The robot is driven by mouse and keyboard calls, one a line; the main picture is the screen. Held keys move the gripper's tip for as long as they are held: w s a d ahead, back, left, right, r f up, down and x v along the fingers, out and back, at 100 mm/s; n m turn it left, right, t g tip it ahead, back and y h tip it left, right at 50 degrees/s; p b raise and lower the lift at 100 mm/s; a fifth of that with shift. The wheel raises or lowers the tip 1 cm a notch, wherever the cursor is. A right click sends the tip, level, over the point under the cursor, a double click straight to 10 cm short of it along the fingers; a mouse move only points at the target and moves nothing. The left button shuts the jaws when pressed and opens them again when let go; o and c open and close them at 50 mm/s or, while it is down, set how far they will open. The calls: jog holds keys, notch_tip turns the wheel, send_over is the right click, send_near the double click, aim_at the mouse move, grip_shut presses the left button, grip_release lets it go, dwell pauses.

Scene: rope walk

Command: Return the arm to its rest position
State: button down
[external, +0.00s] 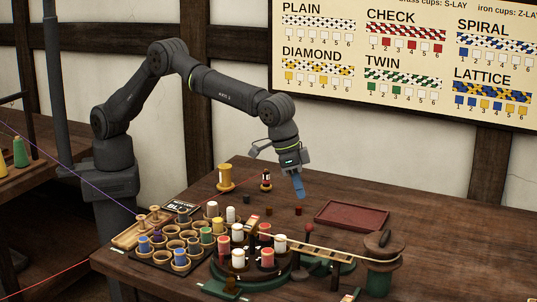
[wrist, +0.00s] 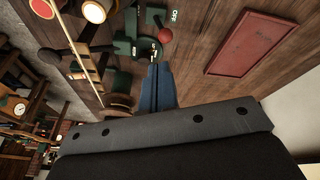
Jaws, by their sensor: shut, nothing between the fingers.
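My arm stands at the left in the external view, bent up and over the wooden table (external: 400,195). My gripper (external: 299,190) points down and hangs above the back middle of the table, apart from the things there. In the wrist view its blue fingers (wrist: 157,88) lie together with nothing between them.
A round green stand (external: 222,272) with several bobbins, a rack of cups (external: 165,262) and a wooden bar leading to a dark green post (external: 380,280) fill the table's front. A red tray (external: 352,216) lies right of my gripper. A yellow spool (external: 225,178) stands behind left. The table's right side is mostly clear.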

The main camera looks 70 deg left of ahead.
jog(key=d+f+t+y, duration=0.1)
jog(key=f, duration=0.2)
jog(key=s+d+f+t+y, duration=0.1)
jog(key=d+f, duration=0.1)
jog(key=f, duration=0.1)
jog(key=s+d+f+m+t+y, duration=0.1)
jog(key=d+f, duration=0.1)
jog(key=shift+d+f, duration=0.15)
jog(key=shift+f, duration=0.25)
jog(key=shift+s+d+f+t+y, duration=0.3)
jog(key=shift+s+d+t+y, duration=0.15)
jog(key=shift+t, duration=0.25)
jog(key=shift+w+a, duration=0.1)
